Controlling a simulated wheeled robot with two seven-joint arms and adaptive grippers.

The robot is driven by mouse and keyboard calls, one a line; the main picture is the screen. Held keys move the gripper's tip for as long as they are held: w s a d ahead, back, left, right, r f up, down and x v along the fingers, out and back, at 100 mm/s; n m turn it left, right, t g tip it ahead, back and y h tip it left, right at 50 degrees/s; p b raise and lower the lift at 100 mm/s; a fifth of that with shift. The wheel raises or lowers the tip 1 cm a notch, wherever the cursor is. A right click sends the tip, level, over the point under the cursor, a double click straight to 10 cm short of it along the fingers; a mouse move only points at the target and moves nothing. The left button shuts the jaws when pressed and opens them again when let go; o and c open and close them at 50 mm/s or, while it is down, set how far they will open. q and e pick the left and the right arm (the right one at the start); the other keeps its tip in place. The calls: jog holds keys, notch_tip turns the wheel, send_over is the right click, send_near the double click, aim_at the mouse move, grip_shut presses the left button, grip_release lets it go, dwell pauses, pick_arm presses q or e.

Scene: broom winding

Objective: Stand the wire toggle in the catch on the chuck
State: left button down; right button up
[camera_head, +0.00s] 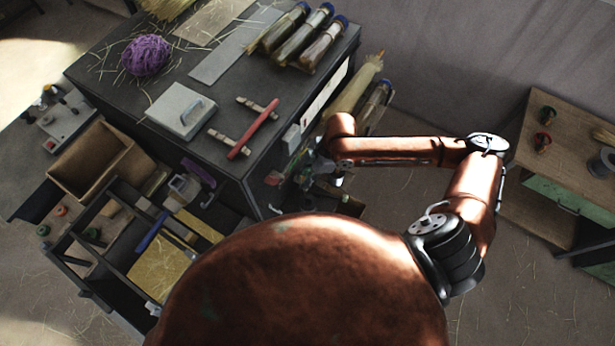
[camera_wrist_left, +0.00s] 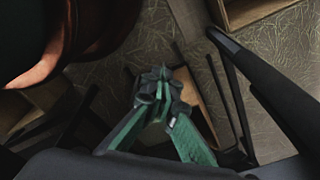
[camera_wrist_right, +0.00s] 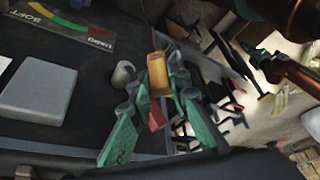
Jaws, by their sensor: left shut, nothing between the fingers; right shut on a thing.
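My right gripper (camera_head: 284,170) is beside the right side of the dark bench, partly hidden by its arm. In the right wrist view its green fingers (camera_wrist_right: 160,92) are shut on a small wooden piece (camera_wrist_right: 158,68), with a thin rod or wire running up from it. I take this as the wire toggle, but its wire shape is not clear. A red part shows between the fingers below it. My left gripper (camera_wrist_left: 160,86) is shut and empty above the floor and is not seen in the head view. I cannot make out the chuck or its catch with certainty.
The bench (camera_head: 225,100) carries purple twine (camera_head: 146,54), a grey box (camera_head: 181,109), a red-handled tool (camera_head: 252,136) and several bundles. Open drawers with tools lie at left. A wooden side table (camera_head: 560,150) stands at right. A coloured gauge strip (camera_wrist_right: 68,29) shows in the right wrist view.

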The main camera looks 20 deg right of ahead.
jog(key=w+a+r, duration=0.2)
jog(key=a+r, duration=0.3)
jog(key=a, duration=0.1)
jog(key=s+a+b, duration=0.4)
jog(key=a+b, duration=0.1)
jog(key=a, duration=0.7)
notch_tip(320, 180, down, 22)
jog(key=b, duration=0.8)
jog(key=shift+d+r+b, duration=0.25)
jog(key=shift+d+b, duration=0.05)
jog(key=shift+d, duration=0.1)
jog(key=shift+s, duration=0.1)
